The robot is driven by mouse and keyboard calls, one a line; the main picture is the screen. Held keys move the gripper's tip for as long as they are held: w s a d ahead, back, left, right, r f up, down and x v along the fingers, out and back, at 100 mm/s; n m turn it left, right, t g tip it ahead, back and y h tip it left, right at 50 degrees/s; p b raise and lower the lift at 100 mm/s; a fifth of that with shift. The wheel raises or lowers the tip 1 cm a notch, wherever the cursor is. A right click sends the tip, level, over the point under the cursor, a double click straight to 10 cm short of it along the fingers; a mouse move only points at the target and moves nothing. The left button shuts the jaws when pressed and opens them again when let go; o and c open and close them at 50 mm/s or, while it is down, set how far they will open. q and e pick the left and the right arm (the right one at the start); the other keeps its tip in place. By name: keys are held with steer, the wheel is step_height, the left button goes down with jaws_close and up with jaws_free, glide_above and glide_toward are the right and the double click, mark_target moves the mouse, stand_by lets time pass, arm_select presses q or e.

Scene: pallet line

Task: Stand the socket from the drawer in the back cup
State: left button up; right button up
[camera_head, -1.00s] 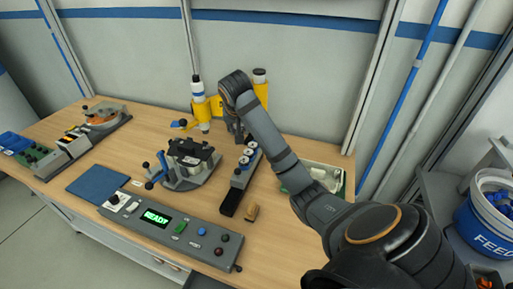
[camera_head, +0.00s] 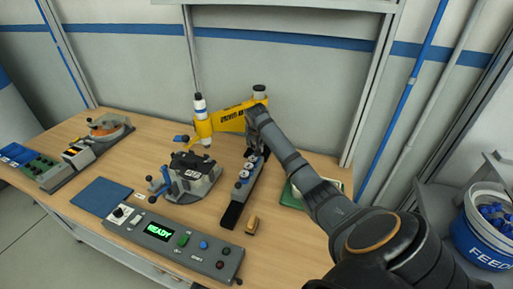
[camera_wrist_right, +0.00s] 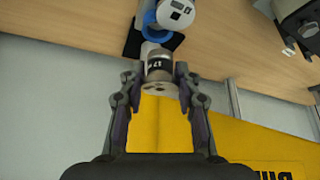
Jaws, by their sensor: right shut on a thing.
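My right gripper (camera_head: 253,148) is over the far end of the dark holder strip (camera_head: 232,214). In the right wrist view the gripper (camera_wrist_right: 158,82) is shut on a grey metal socket (camera_wrist_right: 159,68) marked 17, held between the fingertips. The strip carries round blue-rimmed cups with white tops, one at its middle (camera_head: 239,187), also in the wrist view (camera_wrist_right: 177,14). The back cup is largely hidden behind the socket and gripper; I cannot tell whether the socket is inside it or above it. The drawer and my left gripper are not in view.
A yellow arm (camera_head: 228,119) stands close behind the gripper. A grey clamp fixture (camera_head: 192,178) is to its left and a green-and-white tray (camera_head: 292,196) to its right. A control panel reading READY (camera_head: 170,240) and a small wooden block (camera_head: 252,225) are in front.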

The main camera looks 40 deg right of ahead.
steer(key=shift+w+d+f, duration=0.2)
steer(key=shift+d+f, duration=0.15)
steer(key=shift+f, duration=0.1)
step_height(320, 180, down, 3)
steer(key=shift+f+p, duration=0.1)
steer(key=shift+p, duration=0.8)
steer(key=shift+d, duration=0.1)
steer(key=shift+f, duration=0.3)
steer(key=shift+s+f, duration=0.15)
steer(key=shift+f, duration=0.15)
